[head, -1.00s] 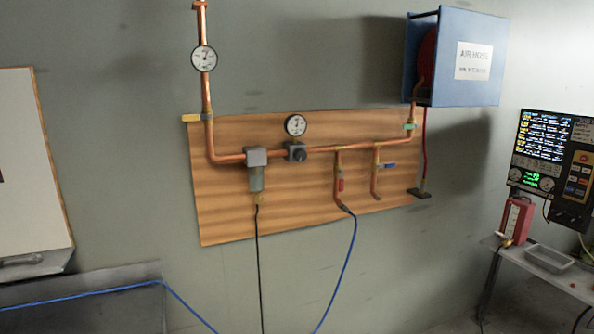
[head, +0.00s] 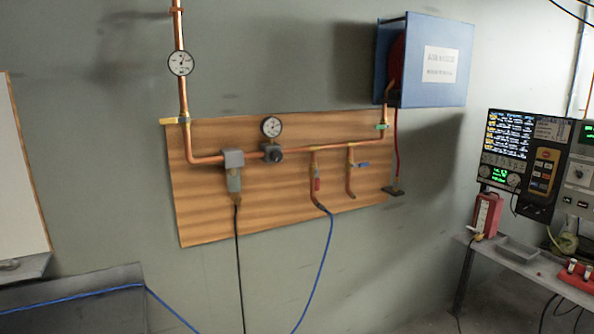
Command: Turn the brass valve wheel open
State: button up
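I cannot make out a brass valve wheel in the head view. Copper pipework (head: 330,149) runs across a wooden board (head: 205,213) on the wall. Small valve handles show on it: a yellow one (head: 168,121) at the upper left, a red one (head: 317,184) on a drop pipe, a blue one (head: 362,165) beside it and a green one (head: 381,127) at the right. A dark round knob (head: 272,154) sits below a gauge (head: 271,127). My gripper is not in view.
A blue air hose box (head: 395,90) hangs at the upper right. A bench (head: 517,268) with a tray (head: 518,248) and a control panel (head: 507,160) above it stand at the right. Hoses, one black (head: 239,270) and one blue (head: 318,275), hang below the board.

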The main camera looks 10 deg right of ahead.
aim_at(238, 199)
jog(key=z, duration=0.05)
jog(key=i, duration=1)
jog(key=u, duration=0.05)
